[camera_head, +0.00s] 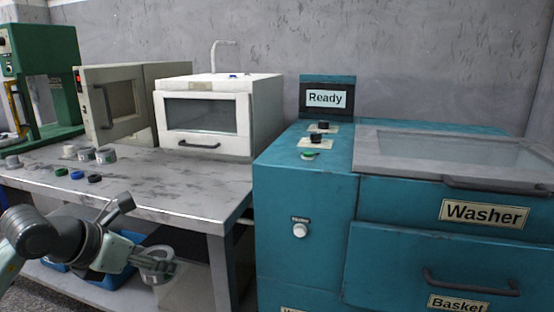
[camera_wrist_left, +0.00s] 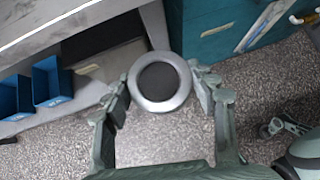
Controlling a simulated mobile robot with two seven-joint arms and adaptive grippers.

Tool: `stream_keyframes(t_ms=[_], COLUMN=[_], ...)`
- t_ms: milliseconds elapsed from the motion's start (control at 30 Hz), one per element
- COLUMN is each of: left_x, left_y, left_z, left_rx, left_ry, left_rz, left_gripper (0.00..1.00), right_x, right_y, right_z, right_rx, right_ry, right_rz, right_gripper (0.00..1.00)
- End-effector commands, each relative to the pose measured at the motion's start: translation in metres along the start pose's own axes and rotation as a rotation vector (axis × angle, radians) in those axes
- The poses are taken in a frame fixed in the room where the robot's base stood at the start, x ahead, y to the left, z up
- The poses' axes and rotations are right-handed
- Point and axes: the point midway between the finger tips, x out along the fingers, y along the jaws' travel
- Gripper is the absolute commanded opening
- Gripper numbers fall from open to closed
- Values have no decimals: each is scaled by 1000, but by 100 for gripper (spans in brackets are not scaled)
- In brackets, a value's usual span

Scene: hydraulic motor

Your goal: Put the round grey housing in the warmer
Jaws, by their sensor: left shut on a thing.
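The round grey housing (camera_head: 157,264) is a short ring-shaped metal part. My left gripper (camera_head: 150,266) is shut on it and holds it in the air in front of the workbench, below the tabletop level. In the left wrist view the housing (camera_wrist_left: 160,82) sits between the two fingers of my left gripper (camera_wrist_left: 161,92), its dark round opening facing the camera. Two box-like machines with windowed doors stand on the bench, a white one (camera_head: 218,112) and a beige-grey one (camera_head: 110,100); neither has a readable label. My right gripper (camera_wrist_left: 284,128) seems to show at the right of the wrist view, its jaws unclear.
The workbench (camera_head: 190,185) carries several grey round parts (camera_head: 86,154) and coloured caps (camera_head: 77,175) at left. A green press (camera_head: 45,85) stands far left. A teal washer (camera_head: 445,240) adjoins the bench on the right. Blue bins (camera_wrist_left: 52,80) sit on the lower shelf.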

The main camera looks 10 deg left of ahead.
Motion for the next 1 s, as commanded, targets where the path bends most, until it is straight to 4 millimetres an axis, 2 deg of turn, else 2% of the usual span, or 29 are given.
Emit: stream_keyframes(t_ms=[33, 100, 200, 333, 500, 1000], left_x=[9, 19, 28, 32, 34, 34], left_y=[-27, -58, -95, -126, -139, -139], left_z=[4, 4, 6, 6, 6, 5], left_rx=[35, 77, 126, 164, 178, 174], left_ry=[-8, -8, -8, -6, -3, -1], left_rz=[-35, -75, -124, -162, -179, -180], left_gripper=[7, 7, 7, 7, 7, 7], right_x=[2, 5, 9, 12, 14, 14], right_y=[-1, -3, -4, -5, -4, 0], right_z=[1, 1, 3, 2, -2, 1], right_rx=[2, 3, 3, 3, 3, -5], right_ry=[-3, -3, -7, -7, 2, -6], right_rz=[-3, -7, -10, -11, -11, -4], right_gripper=[40, 40, 40, 40, 40, 40])
